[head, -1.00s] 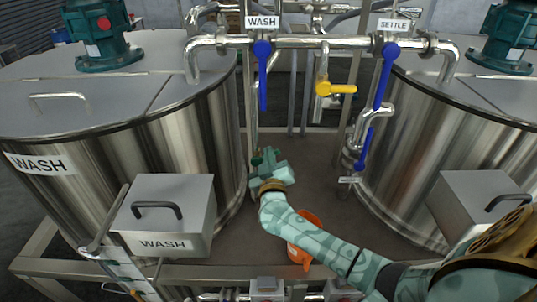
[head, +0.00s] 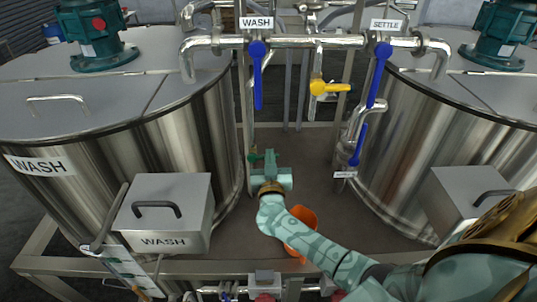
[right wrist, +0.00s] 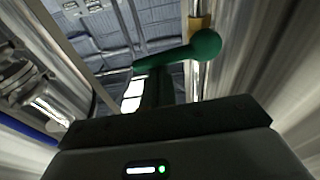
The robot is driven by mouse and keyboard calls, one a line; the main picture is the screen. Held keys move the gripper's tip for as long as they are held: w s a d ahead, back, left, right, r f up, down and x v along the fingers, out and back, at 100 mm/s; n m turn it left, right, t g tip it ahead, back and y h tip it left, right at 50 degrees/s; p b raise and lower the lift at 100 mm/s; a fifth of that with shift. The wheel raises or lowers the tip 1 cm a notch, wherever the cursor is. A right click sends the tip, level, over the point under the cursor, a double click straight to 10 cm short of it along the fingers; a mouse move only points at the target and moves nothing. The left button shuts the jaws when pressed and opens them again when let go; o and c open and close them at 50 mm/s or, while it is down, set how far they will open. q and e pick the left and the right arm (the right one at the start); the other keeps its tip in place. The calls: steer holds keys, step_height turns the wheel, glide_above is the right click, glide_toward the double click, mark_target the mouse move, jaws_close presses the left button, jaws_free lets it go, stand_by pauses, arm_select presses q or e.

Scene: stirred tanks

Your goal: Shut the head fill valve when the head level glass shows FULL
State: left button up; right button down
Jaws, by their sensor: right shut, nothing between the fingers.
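My right gripper (head: 269,156) is shut and empty, low between the two tanks beside a thin vertical pipe. A small green valve handle (head: 254,156) shows just left of its fingertips. In the right wrist view the green handle (right wrist: 185,52) ends in a ball and lies just beyond the shut fingers (right wrist: 157,88); I cannot tell whether they touch. No readable label names it as the head fill valve. I cannot make out a head level glass or a FULL mark. My left gripper is out of view.
Steel tanks stand left (head: 120,120) and right (head: 470,130). The overhead pipe carries blue levers under the WASH (head: 257,75) and SETTLE (head: 379,75) signs, with a yellow lever (head: 328,87) between. A lower blue lever (head: 358,144) and an orange object (head: 301,230) are near my right arm.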

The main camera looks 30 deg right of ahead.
steer(key=shift+d+f+m, duration=0.1)
steer(key=shift+f+m, duration=0.1)
steer(key=shift+m, duration=0.3)
steer(key=shift+r, duration=0.1)
